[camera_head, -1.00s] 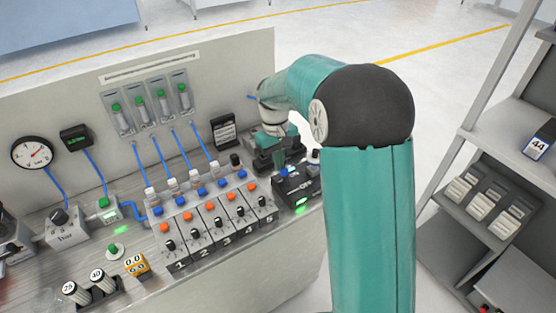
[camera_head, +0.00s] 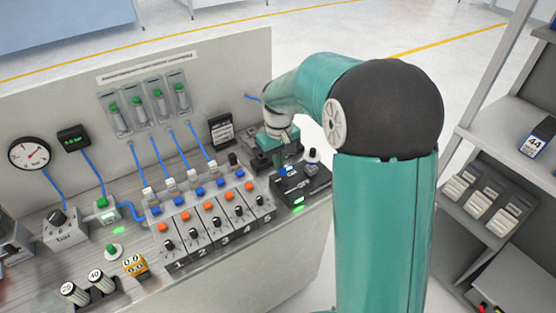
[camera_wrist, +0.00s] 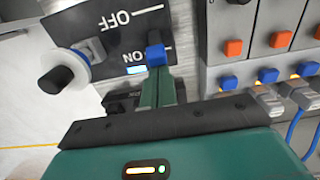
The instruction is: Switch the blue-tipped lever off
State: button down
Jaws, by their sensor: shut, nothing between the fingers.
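The dark switch box (camera_head: 303,186) stands at the right end of the bench and also shows in the wrist view (camera_wrist: 110,38), its OFF and ON marks upside down there. The blue lever tip (camera_wrist: 156,54) is beside the ON mark. A small light by ON is lit. My gripper (camera_wrist: 160,78) is shut and empty, its green fingertips right at the blue tip; whether they touch it I cannot tell. In the head view my gripper (camera_head: 285,168) is low over the far left part of the box.
A row of numbered switch modules (camera_head: 215,222) with orange buttons and blue connectors lies close on the other side. The bench's back panel (camera_head: 225,80) rises behind. Shelves (camera_head: 500,150) stand at the right.

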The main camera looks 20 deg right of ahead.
aim_at(283, 169)
jog(key=s+t, duration=0.1)
jog(key=t, duration=0.1)
jog(key=s+d+r+t+y, duration=0.1)
jog(key=t, duration=0.1)
jog(key=shift+s, duration=0.65)
jog(key=shift+r, duration=0.2)
jog(key=shift+r, duration=0.7)
jog(key=shift+d+r, duration=0.1)
jog(key=shift+r, duration=0.2)
jog(key=v, duration=1.3)
